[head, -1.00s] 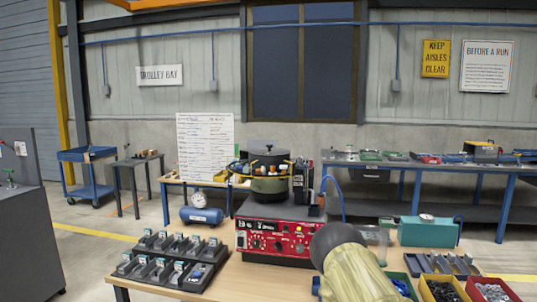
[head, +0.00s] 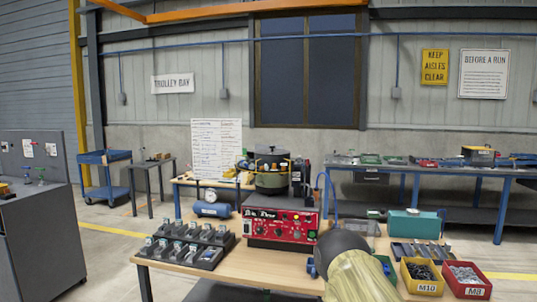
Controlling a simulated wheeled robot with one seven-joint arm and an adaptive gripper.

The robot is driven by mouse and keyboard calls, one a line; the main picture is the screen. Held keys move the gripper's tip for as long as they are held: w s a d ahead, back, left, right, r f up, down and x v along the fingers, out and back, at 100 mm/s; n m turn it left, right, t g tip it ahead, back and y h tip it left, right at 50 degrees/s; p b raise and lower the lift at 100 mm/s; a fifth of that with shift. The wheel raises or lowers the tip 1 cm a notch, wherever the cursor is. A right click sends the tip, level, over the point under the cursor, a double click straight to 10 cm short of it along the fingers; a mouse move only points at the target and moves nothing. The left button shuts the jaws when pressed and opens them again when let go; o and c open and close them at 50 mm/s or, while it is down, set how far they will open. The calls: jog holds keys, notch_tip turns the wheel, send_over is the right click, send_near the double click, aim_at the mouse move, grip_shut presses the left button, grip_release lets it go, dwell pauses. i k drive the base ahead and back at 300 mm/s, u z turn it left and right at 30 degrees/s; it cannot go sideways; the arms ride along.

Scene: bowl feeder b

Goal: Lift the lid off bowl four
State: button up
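One bowl (head: 271,181), dark olive-grey and round, sits on top of a red control box (head: 281,219) on the wooden bench. A dark lid (head: 271,151) with a small knob appears to cover its top. Small orange and white parts show around its rim. No number is legible on it, so I cannot tell whether it is bowl four. My gripper is not visible.
A black rack of small holders (head: 188,246) stands left of the control box. Bins of fasteners (head: 467,281) and a teal box (head: 413,223) stand at the right. A grey cabinet (head: 38,235) is at the far left. Open floor lies between the cabinet and the bench.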

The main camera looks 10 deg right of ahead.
aim_at(272, 150)
jog(key=u, duration=0.5)
jog(key=i, duration=1.25)
jog(key=z, duration=0.35)
